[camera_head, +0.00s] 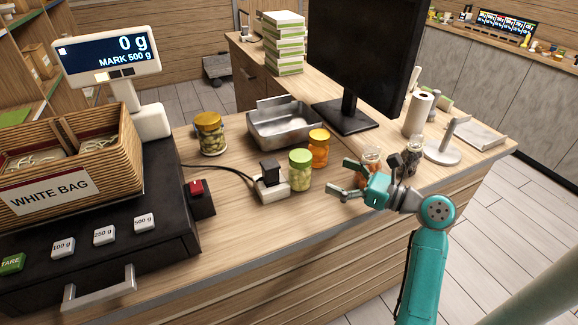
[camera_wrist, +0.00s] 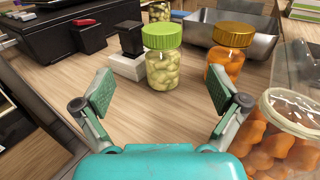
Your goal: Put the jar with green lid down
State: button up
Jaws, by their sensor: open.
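The jar with green lid (camera_head: 300,172) stands upright on the wooden counter, with pale contents showing through its clear wall. It also shows in the wrist view (camera_wrist: 162,58), ahead of the fingers and roughly centred between them. My gripper (camera_head: 340,180) is open and empty, just to the right of the jar in the head view. Its two spread fingers also show in the wrist view (camera_wrist: 160,98). The jar stands clear of both fingers there.
An orange-lidded jar (camera_head: 318,148) stands close behind the green-lidded one. A jar of orange contents (camera_wrist: 280,135) is beside my right finger. A black-and-white device (camera_head: 270,182) sits left of the green-lidded jar. A metal tray (camera_head: 284,125) lies behind. The counter's front is clear.

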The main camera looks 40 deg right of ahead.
aim_at(300, 155)
jog(key=x, duration=0.5)
jog(key=shift+x, duration=3)
jog(key=shift+d+r, duration=0.15)
jog(key=c, duration=1.7)
notch_tip(300, 155, up, 10)
jog(key=shift+f, duration=0.1)
jog(key=shift+c, duration=0.2)
